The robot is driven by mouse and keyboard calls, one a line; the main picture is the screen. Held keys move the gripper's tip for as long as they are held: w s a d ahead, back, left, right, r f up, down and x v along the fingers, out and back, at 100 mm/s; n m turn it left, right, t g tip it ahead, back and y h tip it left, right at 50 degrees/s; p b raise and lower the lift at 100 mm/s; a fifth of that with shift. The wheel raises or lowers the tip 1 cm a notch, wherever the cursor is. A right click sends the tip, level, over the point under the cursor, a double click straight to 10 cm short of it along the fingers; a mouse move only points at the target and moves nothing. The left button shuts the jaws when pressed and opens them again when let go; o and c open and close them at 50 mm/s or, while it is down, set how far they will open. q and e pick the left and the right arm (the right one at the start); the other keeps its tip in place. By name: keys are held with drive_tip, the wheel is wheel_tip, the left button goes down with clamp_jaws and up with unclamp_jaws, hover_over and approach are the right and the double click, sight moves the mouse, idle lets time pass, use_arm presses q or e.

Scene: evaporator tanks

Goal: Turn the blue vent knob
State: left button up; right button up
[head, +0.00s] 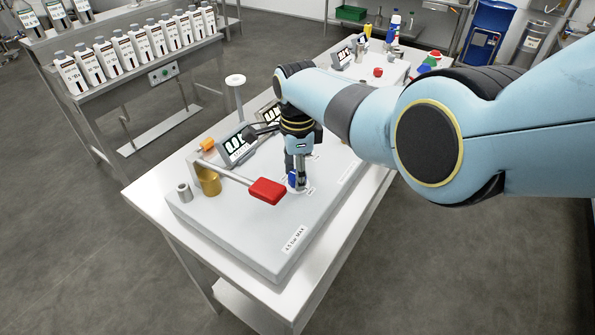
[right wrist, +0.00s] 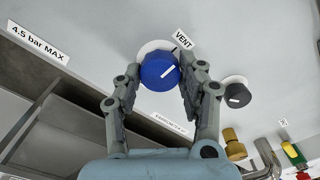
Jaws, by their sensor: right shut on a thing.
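The blue vent knob (right wrist: 159,72) sits on a white round plate on the grey panel, beside a label reading VENT (right wrist: 184,39). A white mark on its face slants up to the right. My right gripper (right wrist: 158,80) has its two fingers on either side of the knob and is shut on it. In the head view my right gripper (head: 297,180) points down at the panel, and only a bit of the blue knob (head: 292,180) shows beside the fingers. My left gripper is not in view.
A red-handled lever (head: 267,190) lies just left of the gripper, with a brass fitting (head: 208,182) near its other end. A black knob (right wrist: 237,95) is close by. Display boxes (head: 237,149) stand behind. The panel's front area is clear.

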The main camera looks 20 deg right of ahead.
drive_tip(key=shift+r, duration=0.1)
drive_tip(key=o, duration=1.2)
wheel_tip(320, 180, up, 12)
drive_tip(key=shift+f, duration=0.1)
